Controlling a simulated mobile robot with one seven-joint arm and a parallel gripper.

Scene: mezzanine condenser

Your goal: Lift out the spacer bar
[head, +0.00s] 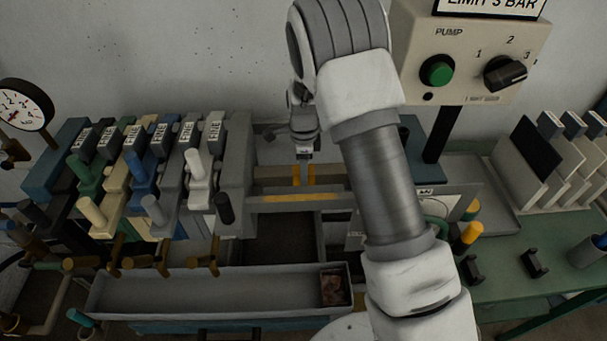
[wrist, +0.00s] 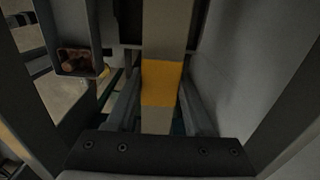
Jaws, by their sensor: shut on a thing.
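The spacer bar appears as a pale grey bar with a yellow band (wrist: 160,82) in the middle of the wrist view. In the head view my gripper (head: 304,158) points down into the frame of the machine, just right of the row of levers. It is shut on the bar, whose yellow part (head: 303,176) shows at the fingertips. The bar still appears to lie within the frame. My forearm hides the frame's right side in the head view, and the bar's far ends are not clear.
A yellow-marked rail (head: 298,197) crosses the frame's front. Coloured levers (head: 145,170) crowd the left. A pump control box (head: 470,55) stands close right of my arm, with plates (head: 560,165) farther right.

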